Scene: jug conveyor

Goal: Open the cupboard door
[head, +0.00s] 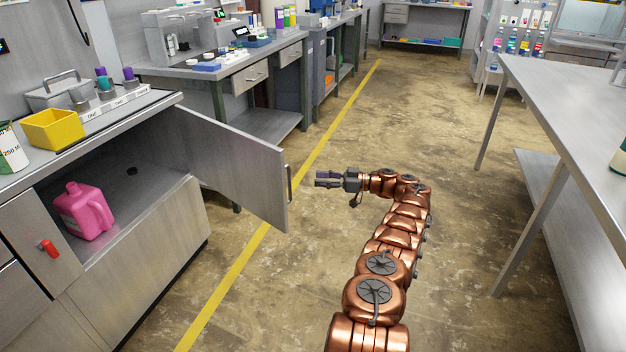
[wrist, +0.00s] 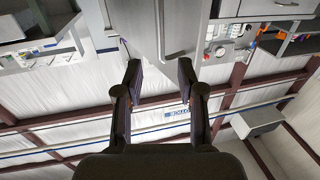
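The grey cupboard door (head: 225,165) stands wide open, swung out from the cupboard (head: 150,265) at the left. Its vertical handle (head: 289,184) is near the free edge. My gripper (head: 317,179) is just right of the handle, pointing left at it, with a small gap between them. In the wrist view, my gripper (wrist: 160,74) has its two fingers apart with nothing between them. The door (wrist: 145,28) and its handle (wrist: 161,30) show beyond the fingertips there. A pink jug (head: 84,212) stands inside the open cupboard.
A yellow bin (head: 53,129) and several bottles are on the counter above the cupboard. A red handle (head: 48,248) is on the panel left of the opening. A long table (head: 575,110) stands at the right. The floor between is clear, with a yellow line (head: 240,265).

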